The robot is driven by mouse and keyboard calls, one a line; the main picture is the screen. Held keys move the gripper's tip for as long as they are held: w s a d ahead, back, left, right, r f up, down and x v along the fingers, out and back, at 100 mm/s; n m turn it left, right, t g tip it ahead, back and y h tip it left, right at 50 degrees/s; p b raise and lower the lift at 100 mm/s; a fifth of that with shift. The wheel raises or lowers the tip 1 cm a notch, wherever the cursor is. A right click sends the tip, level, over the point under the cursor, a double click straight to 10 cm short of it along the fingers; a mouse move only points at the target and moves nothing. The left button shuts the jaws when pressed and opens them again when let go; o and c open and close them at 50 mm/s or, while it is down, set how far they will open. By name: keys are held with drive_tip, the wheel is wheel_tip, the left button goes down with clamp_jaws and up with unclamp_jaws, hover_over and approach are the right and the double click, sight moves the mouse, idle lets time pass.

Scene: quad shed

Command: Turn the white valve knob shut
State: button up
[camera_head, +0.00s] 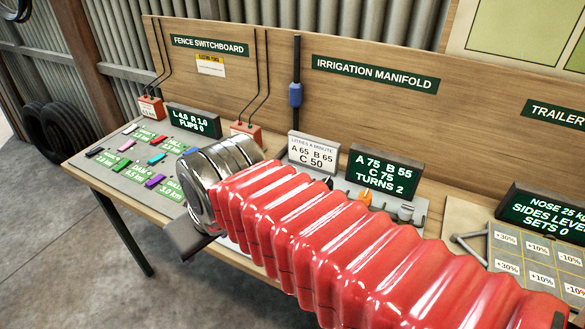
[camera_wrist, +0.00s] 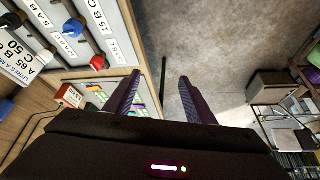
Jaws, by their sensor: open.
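The irrigation manifold panel (camera_head: 420,228) sits on the bench, largely hidden by my red arm in the head view.
The manifold display (camera_head: 384,178) reads A 75, B 55, C 75, turns 2. A white card (camera_head: 311,153) reads A 65, B 65, C 50. The fence switchboard (camera_head: 110,150) lies left, trailer pads (camera_head: 540,250) right. Open floor (camera_head: 60,230) lies in front.

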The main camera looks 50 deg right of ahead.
drive_tip(key=w+d+r, duration=0.1)
drive_tip(key=w+d, duration=0.5)
drive_tip(key=d, duration=0.2)
drive_tip(key=m+g, duration=0.1)
approach(293, 168)
drive_tip(key=v, duration=0.4)
drive_tip(key=shift+s+a+r, duration=0.15)
drive_tip(key=shift+s+a, duration=0.05)
drive_tip(key=shift+a, duration=0.1)
drive_tip(key=x, duration=1.4)
drive_tip(key=shift+d+r, duration=0.1)
drive_tip(key=shift+d, duration=0.1)
